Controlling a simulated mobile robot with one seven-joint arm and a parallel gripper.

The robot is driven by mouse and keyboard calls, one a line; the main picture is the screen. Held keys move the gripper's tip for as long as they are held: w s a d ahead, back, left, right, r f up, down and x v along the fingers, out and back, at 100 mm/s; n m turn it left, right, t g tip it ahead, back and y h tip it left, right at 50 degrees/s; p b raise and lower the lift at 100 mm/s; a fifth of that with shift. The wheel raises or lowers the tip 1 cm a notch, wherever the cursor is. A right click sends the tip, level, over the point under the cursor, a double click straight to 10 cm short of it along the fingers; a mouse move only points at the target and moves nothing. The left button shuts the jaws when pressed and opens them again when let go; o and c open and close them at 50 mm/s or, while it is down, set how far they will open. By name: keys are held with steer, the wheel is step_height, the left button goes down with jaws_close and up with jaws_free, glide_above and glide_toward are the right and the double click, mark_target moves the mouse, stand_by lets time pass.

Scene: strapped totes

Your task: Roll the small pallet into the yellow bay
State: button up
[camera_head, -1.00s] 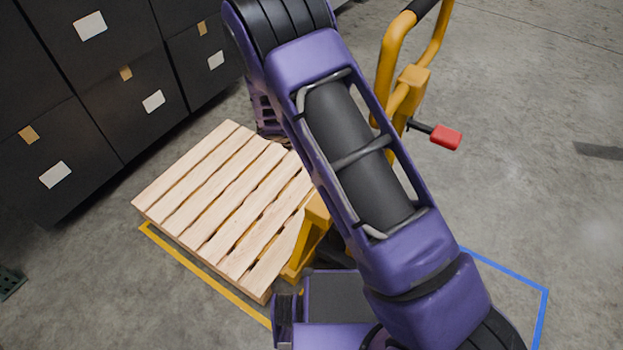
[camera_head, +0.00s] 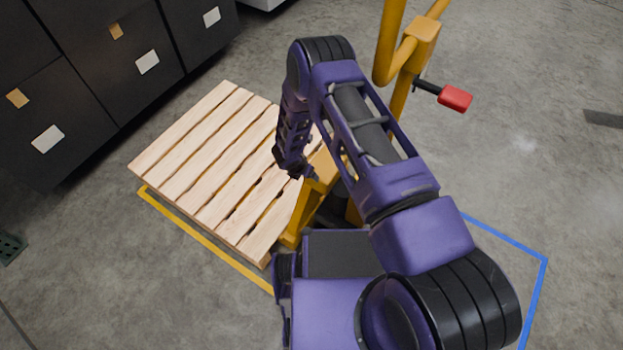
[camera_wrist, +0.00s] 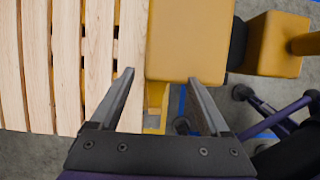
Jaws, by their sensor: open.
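The small wooden pallet (camera_head: 215,165) sits on a yellow pallet jack (camera_head: 308,208), at the middle left of the head view. The yellow floor line (camera_head: 205,243) runs along the pallet's near left side; most of the bay is hidden under the pallet. The jack's upright handle (camera_head: 405,75) rises behind my arm and has a red lever (camera_head: 455,98). In the wrist view my gripper (camera_wrist: 160,90) is open and empty, above the seam between the pallet slats (camera_wrist: 100,60) and the yellow jack body (camera_wrist: 188,40). I cannot tell whether it touches either.
Black totes (camera_head: 130,60) with white labels stand stacked at the upper left, behind the pallet. A blue floor line (camera_head: 510,240) marks an area at the right. A dark green object (camera_head: 10,246) lies at the left edge.

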steer(key=b+x, duration=0.1)
steer(key=x, duration=0.6)
steer(key=shift+w+f, duration=0.2)
steer(key=shift+f, duration=0.1)
steer(key=shift+d, duration=0.1)
jaws_close()
stand_by(0.9)
